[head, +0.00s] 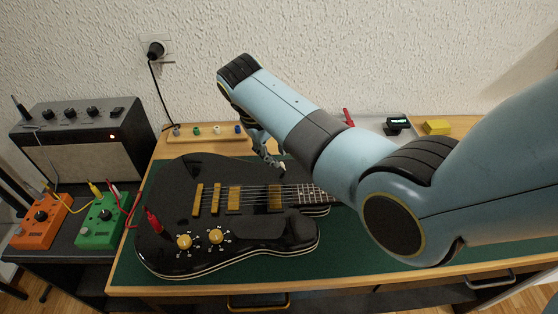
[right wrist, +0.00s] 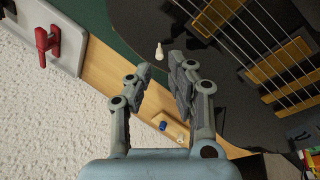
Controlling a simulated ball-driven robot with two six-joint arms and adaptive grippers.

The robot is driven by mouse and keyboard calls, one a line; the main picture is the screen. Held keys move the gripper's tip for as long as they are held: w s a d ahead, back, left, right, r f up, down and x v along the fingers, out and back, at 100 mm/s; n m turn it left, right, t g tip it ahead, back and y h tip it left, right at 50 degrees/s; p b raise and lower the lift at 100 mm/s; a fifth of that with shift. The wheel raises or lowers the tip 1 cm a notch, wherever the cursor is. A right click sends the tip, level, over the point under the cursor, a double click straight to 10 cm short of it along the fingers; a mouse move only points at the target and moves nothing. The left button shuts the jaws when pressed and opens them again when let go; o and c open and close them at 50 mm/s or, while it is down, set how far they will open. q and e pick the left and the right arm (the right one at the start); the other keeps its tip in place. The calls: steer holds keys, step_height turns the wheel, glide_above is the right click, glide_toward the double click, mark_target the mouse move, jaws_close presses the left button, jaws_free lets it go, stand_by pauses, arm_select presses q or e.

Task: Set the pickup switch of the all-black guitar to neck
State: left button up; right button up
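The all-black guitar (head: 170,225) lies flat on a green mat (head: 350,235), with gold pickups and two gold knobs. It also shows in the right wrist view (right wrist: 235,100). A small cream switch tip (right wrist: 158,52) shows just beyond my right fingertips in the right wrist view; its base and its position are unclear. My right gripper (head: 272,162) is low over the guitar's far edge near the neck. In the right wrist view the right gripper (right wrist: 159,70) has its fingers apart with nothing between them. My left gripper is out of view.
A wooden strip with coloured knobs (head: 208,138) lies behind the guitar. A red cable plug (head: 153,221) sits on the body. An orange pedal (head: 42,222), a green pedal (head: 101,222) and an amplifier (head: 85,150) stand left. A yellow block (head: 437,127) is at the back right.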

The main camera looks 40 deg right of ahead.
mark_target(281, 163)
steer(key=shift+b+x, duration=0.35)
steer(key=shift+x, duration=1.95)
steer(key=shift+c, duration=0.4)
jaws_close()
